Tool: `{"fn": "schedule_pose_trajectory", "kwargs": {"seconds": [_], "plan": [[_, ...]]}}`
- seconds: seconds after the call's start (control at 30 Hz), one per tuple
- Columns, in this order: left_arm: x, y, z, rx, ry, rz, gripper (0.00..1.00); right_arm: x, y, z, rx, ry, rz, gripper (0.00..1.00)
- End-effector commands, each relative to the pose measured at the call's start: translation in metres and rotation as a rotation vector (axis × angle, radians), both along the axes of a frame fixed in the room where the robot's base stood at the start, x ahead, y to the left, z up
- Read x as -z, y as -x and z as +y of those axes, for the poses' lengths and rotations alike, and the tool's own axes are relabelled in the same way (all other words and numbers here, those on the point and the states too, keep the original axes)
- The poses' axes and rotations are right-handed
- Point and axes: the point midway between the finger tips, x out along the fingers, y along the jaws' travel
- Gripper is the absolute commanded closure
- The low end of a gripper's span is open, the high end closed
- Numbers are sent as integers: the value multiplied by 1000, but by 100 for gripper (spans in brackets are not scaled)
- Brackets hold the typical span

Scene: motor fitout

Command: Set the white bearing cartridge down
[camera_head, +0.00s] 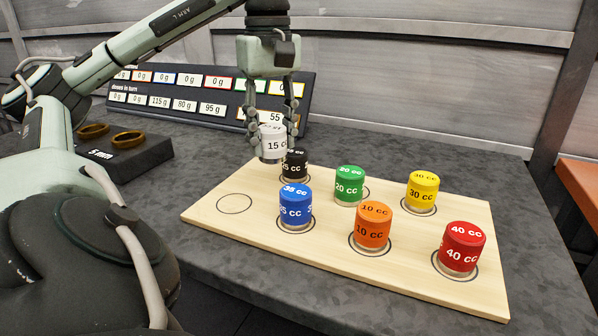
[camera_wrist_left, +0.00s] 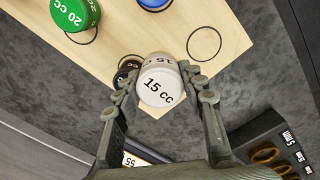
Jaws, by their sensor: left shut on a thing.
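The white bearing cartridge (camera_head: 272,143), marked 15 cc, is held upright in my left gripper (camera_head: 273,135), whose fingers are shut on its two sides. An empty ring (camera_head: 234,204) is drawn on the board's left part. My right gripper is not in view.
Blue (camera_head: 295,205), green (camera_head: 349,185), yellow (camera_head: 422,190), orange (camera_head: 372,226) and red (camera_head: 461,247) cartridges stand on rings on the board. A dark sign panel (camera_head: 210,95) stands behind. A dark block with brass rings (camera_head: 125,152) is at the left.

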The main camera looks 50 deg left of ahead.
Motion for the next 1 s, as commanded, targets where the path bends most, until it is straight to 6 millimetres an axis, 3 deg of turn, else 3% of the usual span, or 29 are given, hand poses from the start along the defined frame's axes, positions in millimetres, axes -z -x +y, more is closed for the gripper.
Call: {"fn": "schedule_pose_trajectory", "kwargs": {"seconds": [0.1, 0.23, 0.37, 0.7, 1.0], "plan": [[11, -10, -23, 6, 3, -2, 100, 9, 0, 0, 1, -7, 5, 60], [21, -16, -36, 2, 1, -2, 100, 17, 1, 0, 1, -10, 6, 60], [29, -15, -35, -2, -1, -1, 100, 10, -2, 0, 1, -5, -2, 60], [62, -15, -34, -3, -2, 1, 100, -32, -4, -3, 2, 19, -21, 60], [63, -15, -34, -1, 0, -1, 100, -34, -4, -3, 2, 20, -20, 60]]}}
